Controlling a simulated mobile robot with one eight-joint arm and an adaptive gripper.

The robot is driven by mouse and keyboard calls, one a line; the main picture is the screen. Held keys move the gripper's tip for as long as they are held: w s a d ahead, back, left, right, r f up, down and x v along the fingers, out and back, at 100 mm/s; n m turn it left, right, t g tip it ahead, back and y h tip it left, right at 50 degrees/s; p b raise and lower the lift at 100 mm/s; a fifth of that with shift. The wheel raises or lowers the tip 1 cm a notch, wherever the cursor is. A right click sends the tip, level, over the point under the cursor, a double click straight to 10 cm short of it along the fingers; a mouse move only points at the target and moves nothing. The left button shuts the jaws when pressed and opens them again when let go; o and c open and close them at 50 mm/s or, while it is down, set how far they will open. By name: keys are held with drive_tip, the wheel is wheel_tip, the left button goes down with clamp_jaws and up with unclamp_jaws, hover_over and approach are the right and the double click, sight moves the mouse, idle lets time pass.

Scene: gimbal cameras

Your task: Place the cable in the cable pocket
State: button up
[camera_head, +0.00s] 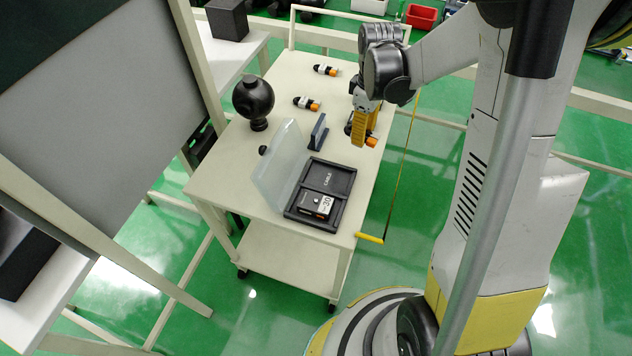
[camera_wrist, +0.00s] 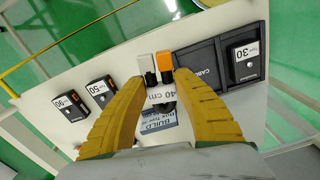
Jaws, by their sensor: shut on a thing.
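My gripper (camera_head: 358,143) is over the right side of the table. In the wrist view its yellow fingers (camera_wrist: 161,84) are shut on the cable (camera_wrist: 163,95), a small bundle with one white and one orange connector and a "40 cm" label. The black case (camera_head: 290,210) lies open on the table, its clear lid (camera_head: 277,165) tilted up at the left. The cable pocket (camera_head: 328,178), marked "CABLE", is an empty-looking dark recess in the case; it also shows in the wrist view (camera_wrist: 203,72). The cable is apart from the pocket.
A block marked 30 (camera_head: 318,204) sits in the case's front compartment. Two similar labelled blocks (camera_head: 307,103) (camera_head: 325,70) lie behind. A small upright sign (camera_head: 317,132) stands between case and blocks. A black round object (camera_head: 254,101) stands at the left.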

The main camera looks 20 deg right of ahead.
drive_tip(key=shift+w+d+n, duration=0.15)
drive_tip(key=shift+d+n, duration=0.65)
drive_tip(key=shift+d, duration=0.15)
drive_tip(key=shift+a+f, duration=0.2)
drive_tip(key=b, duration=0.5)
hover_over(331, 179)
wheel_tip(331, 179, down, 6)
drive_tip(key=shift+f, duration=0.25)
drive_tip(key=shift+a+f+b, duration=0.1)
drive_tip(key=shift+f+b, duration=0.7)
drive_tip(key=shift+f, duration=1.2)
drive_tip(key=shift+f, duration=0.1)
drive_tip(key=o, duration=0.8)
drive_tip(key=shift+f, duration=0.1)
drive_tip(key=shift+o, duration=0.6)
